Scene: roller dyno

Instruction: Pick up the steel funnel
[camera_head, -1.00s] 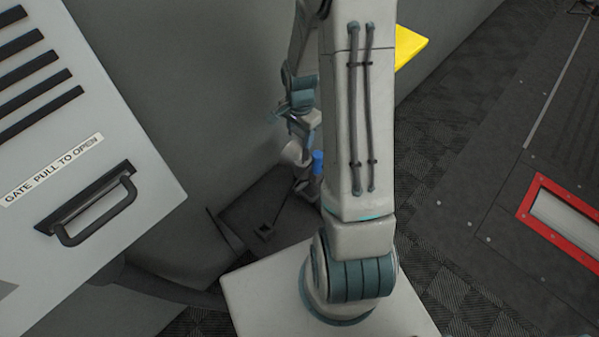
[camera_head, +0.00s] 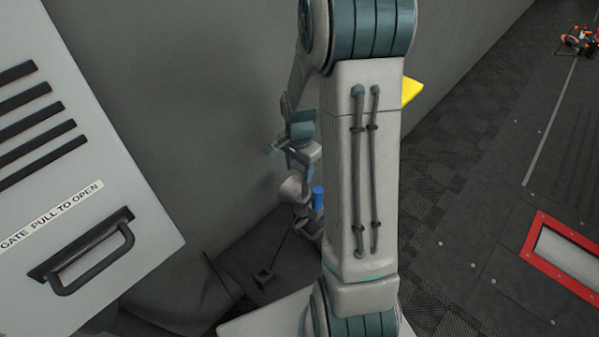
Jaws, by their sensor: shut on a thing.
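The steel funnel (camera_head: 291,188) shows as a small grey cone low beside the grey wall, left of my upright arm link. My gripper (camera_head: 301,174) points down just above it, and its jaws are shut on the funnel. The fingertips are small and partly hidden, so the exact grip point is hard to see. I cannot tell whether the funnel is clear of what lies below it.
A blue cylinder (camera_head: 318,197) stands right beside the funnel, close to my arm. A dark tray-like surface (camera_head: 285,262) lies below. A pale panel with a black handle (camera_head: 85,255) fills the left. Dark floor with a red-framed roller opening (camera_head: 565,250) lies right.

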